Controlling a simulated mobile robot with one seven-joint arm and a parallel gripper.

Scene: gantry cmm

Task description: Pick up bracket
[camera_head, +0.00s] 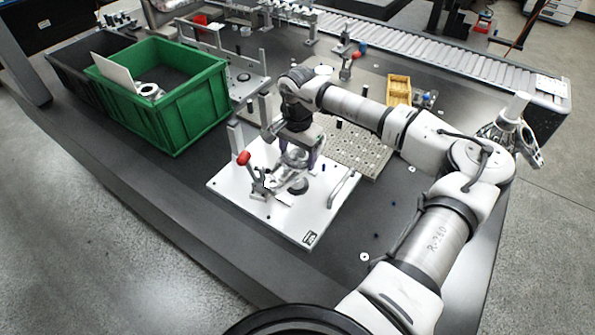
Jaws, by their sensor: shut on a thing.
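My gripper (299,158) reaches down over a white fixture plate (232,187) near the middle of the view. Its purple-tinted fingers are shut on a shiny grey metal part, which looks like the bracket (293,177). The bracket is just above or on the plate; I cannot tell whether it touches it. My wrist and fingers hide part of it. A toggle clamp (258,182) with a red tip stands on the plate close to the left of the bracket.
A green bin (180,112) holding metal parts and a pale sheet stands left. A perforated metal plate (362,152) lies right of the fixture. A small yellow tray (398,90) and a roller conveyor (430,50) are behind. The dark table (150,190) is bare in front.

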